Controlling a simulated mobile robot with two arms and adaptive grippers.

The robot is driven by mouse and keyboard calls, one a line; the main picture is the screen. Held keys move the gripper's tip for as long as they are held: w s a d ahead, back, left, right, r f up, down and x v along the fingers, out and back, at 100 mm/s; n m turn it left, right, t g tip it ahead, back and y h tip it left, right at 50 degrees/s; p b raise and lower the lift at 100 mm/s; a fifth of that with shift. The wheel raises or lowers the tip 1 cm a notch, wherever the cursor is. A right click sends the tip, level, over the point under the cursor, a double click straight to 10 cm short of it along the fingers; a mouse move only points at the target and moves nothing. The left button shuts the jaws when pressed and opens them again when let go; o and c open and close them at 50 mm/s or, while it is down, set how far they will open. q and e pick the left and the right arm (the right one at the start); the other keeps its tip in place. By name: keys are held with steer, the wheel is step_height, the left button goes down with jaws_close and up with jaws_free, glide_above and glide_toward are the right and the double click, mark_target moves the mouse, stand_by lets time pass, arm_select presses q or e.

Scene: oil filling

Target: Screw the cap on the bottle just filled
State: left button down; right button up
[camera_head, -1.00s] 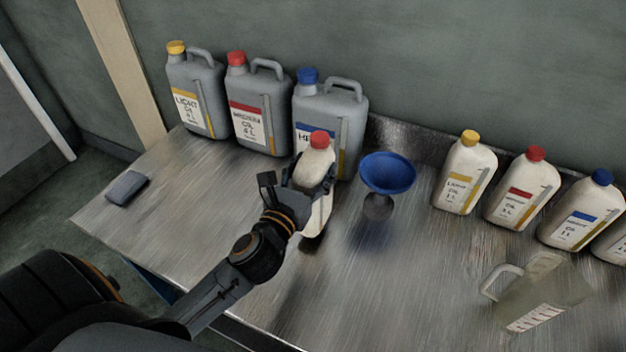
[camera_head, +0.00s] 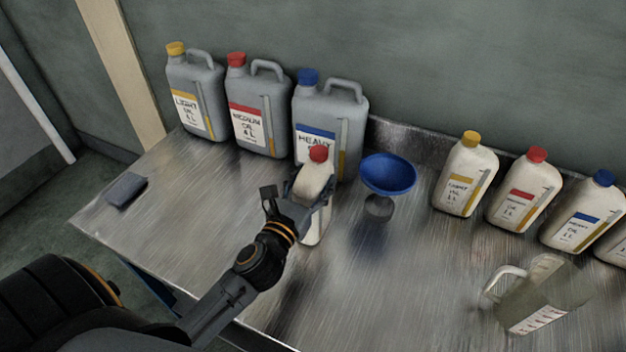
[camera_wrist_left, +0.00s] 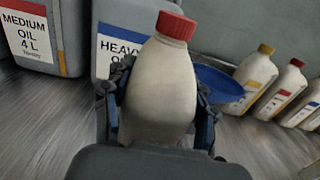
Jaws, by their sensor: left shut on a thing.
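A white bottle (camera_head: 315,181) with a red cap (camera_head: 318,153) on its neck stands in front of the grey heavy oil can. My left gripper (camera_head: 311,191) is shut around the body of this bottle. In the left wrist view the bottle (camera_wrist_left: 160,92) fills the middle between the two fingers, with the red cap (camera_wrist_left: 176,26) on top. The bottle leans in that view. I cannot tell whether the cap is screwed tight. The bottle's base is partly hidden by the gripper, and I cannot tell whether it touches the table. My right gripper is not in view.
Three grey cans for light (camera_head: 196,95), medium (camera_head: 259,108) and heavy oil (camera_head: 345,105) stand behind. A blue funnel (camera_head: 388,174) is close right of the bottle. Several white bottles and a clear jug (camera_head: 545,295) stand right. A dark block (camera_head: 126,190) lies left. The front-middle table (camera_head: 400,290) is clear.

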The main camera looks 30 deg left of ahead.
arm_select(q)
steer(key=shift+f, duration=0.1)
steer(key=c, duration=0.7)
jaws_free()
steer(key=shift+o, duration=1.4)
steer(key=s+b, duration=0.1)
steer(key=s, duration=0.2)
steer(key=s+b, duration=0.1)
steer(key=s, duration=0.3)
steer(key=s+b, duration=0.1)
steer(key=s, duration=0.3)
steer(key=shift+d, duration=0.35)
steer(key=shift+s, duration=0.55)
